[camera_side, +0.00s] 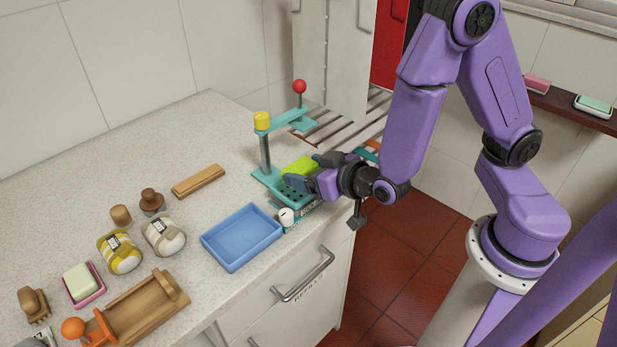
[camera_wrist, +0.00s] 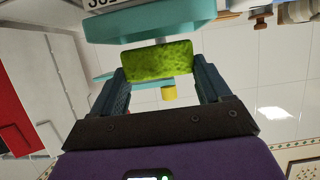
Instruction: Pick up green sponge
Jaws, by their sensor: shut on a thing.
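The green sponge (camera_side: 299,165) is a bright yellow-green block at the teal stand on the counter. In the wrist view the sponge (camera_wrist: 160,61) lies between the two dark fingers of my gripper (camera_wrist: 163,78), and they are shut on it. In the side view my gripper (camera_side: 308,174) reaches in from the right, just over the teal tray part of the stand (camera_side: 265,177). The gripper partly hides the sponge there. I cannot tell whether the sponge touches the tray.
The teal stand has a post with a yellow cap (camera_side: 262,121) and an arm with a red ball (camera_side: 299,87) close by. A blue tray (camera_side: 242,238) and a white knob (camera_side: 287,217) are in front. Jars, brushes and a wooden tray (camera_side: 140,310) stand at left. The back-left counter is clear.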

